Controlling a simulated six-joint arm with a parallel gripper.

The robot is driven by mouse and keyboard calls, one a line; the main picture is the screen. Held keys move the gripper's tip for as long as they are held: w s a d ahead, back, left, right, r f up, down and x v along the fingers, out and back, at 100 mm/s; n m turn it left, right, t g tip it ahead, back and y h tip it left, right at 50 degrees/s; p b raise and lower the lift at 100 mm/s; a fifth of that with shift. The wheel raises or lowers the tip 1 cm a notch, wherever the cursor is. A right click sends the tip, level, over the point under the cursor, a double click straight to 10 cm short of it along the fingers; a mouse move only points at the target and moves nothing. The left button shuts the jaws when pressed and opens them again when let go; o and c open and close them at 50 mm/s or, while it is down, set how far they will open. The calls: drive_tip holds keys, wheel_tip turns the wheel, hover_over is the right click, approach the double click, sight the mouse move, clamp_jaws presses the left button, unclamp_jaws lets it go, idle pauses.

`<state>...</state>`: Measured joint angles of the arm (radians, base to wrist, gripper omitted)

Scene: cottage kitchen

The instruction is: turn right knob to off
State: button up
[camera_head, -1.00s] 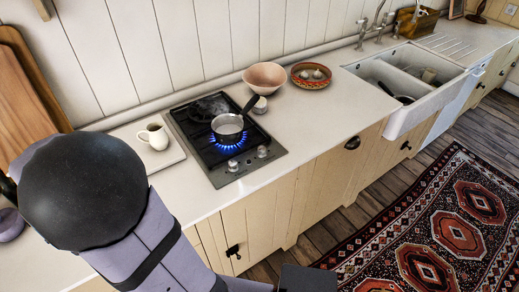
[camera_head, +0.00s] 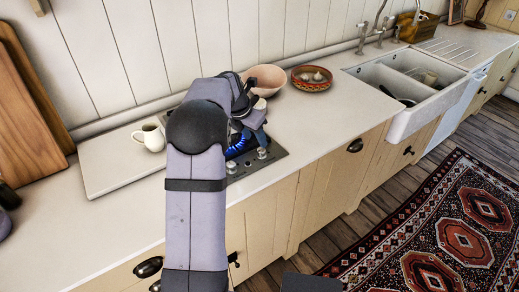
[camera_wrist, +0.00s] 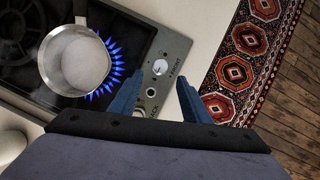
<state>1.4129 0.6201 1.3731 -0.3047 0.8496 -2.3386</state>
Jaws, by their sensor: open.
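The right knob (camera_head: 262,153) is a pale round knob on the hob's front strip. In the wrist view the right knob (camera_wrist: 160,67) is beside the printed word FRONT. My gripper (camera_wrist: 159,92) is open and empty, with its two blue fingertips apart just below that knob in the picture. The left knob (camera_wrist: 151,92), near the word BACK, shows between the fingers. The hob (camera_wrist: 172,50) has a lit burner with blue flames (camera_wrist: 114,70) under a saucepan (camera_wrist: 75,62) of pale liquid. In the head view my arm hides the pan and much of the hob.
A cream jug (camera_head: 152,137) stands on a board (camera_head: 110,167) left of the hob. A pink bowl (camera_head: 266,79) and a patterned bowl (camera_head: 311,82) stand behind it to the right. The double sink (camera_head: 408,118) is farther right. Counter right of the hob is clear.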

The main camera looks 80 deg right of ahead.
sight(261, 150)
drive_tip(key=shift+p+x, duration=1.15)
drive_tip(key=shift+x, duration=2.55)
drive_tip(key=c, duration=1)
